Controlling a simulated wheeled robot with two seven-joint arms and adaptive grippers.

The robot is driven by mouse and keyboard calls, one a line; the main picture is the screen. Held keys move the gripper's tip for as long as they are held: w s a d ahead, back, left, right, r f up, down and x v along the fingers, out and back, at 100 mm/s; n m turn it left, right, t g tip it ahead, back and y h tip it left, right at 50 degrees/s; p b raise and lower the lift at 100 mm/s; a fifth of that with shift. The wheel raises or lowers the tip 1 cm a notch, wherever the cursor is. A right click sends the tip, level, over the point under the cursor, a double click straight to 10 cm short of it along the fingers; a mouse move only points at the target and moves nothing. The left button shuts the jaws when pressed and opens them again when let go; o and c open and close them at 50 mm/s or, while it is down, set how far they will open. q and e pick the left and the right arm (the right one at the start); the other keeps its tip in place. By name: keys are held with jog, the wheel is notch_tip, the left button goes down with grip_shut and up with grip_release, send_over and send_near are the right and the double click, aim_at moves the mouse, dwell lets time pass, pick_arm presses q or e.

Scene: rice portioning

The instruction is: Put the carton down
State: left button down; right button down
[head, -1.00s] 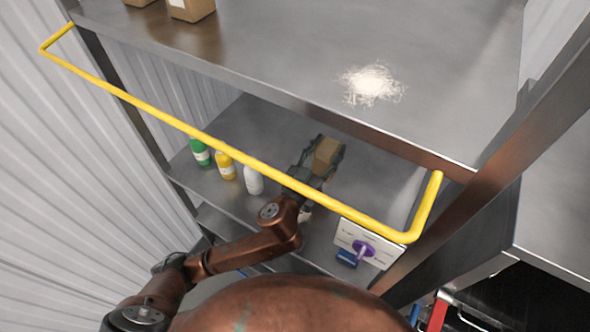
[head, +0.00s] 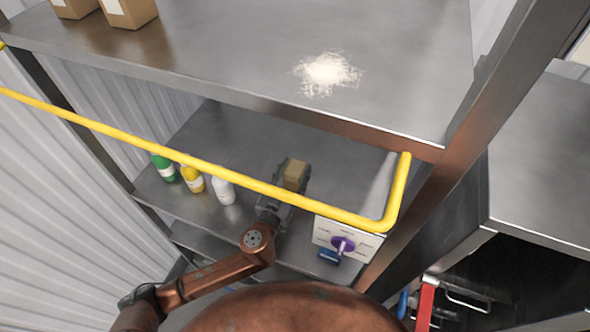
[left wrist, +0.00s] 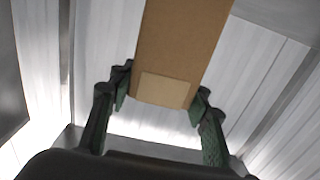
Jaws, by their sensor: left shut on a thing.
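The brown carton (head: 296,173) is in my left gripper (head: 284,182), over the lower metal shelf, to the right of the bottles. In the left wrist view the carton (left wrist: 184,45) stands between the two green-padded fingers of the left gripper (left wrist: 160,100), with a paler patch near its lower end. The left gripper is shut on it. I cannot tell whether the carton's underside touches the shelf (head: 330,155). My right gripper is not in view.
Green (head: 164,169), yellow (head: 192,180) and white (head: 223,190) bottles stand left of the gripper. A yellow rail (head: 130,138) crosses in front. A panel with a purple knob (head: 343,243) hangs at the right. White grains (head: 327,72) and cartons (head: 128,10) are on the upper shelf.

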pick_arm(q)
jog(key=c, duration=1)
grip_release()
jog(key=shift+c, duration=0.2)
jog(key=b+v, duration=0.1)
jog(key=v, duration=1.1)
